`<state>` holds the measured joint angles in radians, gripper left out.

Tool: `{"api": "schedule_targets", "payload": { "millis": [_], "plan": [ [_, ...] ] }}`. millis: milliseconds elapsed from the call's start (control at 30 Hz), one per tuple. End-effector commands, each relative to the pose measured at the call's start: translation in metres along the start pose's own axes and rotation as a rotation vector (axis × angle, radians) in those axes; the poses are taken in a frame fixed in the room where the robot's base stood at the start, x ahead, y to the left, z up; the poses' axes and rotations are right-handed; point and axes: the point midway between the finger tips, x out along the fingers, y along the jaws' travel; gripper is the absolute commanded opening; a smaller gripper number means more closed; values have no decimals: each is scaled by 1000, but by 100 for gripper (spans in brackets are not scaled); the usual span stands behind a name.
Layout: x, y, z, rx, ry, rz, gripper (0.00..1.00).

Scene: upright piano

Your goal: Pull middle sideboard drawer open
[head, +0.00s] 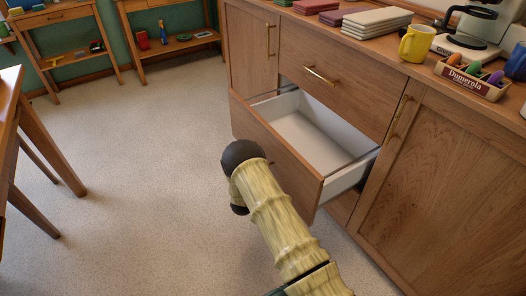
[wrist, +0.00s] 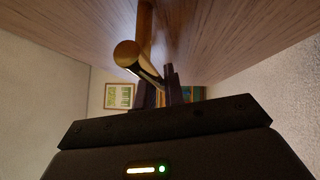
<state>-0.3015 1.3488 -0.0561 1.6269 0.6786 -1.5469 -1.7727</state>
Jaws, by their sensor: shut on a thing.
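The middle sideboard drawer (head: 275,142) is pulled well out in the head view, with its white, empty inside showing. It sits below a shut top drawer (head: 335,77) with a brass bar handle. In the wrist view, the brass handle (wrist: 127,52) stands out from the wooden drawer front (wrist: 215,35). My gripper (wrist: 160,88) is shut on this handle, its dark fingers around the bar.
The sideboard has shut doors on the left (head: 252,45) and right (head: 430,190). A wooden table (head: 12,110) stands at left. The floor (head: 130,180) between is clear.

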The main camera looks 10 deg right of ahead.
Motion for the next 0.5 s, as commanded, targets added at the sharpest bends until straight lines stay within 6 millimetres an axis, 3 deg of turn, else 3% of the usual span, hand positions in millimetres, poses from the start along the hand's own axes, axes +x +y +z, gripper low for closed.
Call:
{"api": "schedule_targets", "payload": {
  "millis": [367,400,500],
  "plan": [
    [-2,0,-2,-1,0,-2,0],
    [-2,0,-2,-1,1,-2,18],
    [-2,0,-2,-1,1,-1,32]
  ]
}}
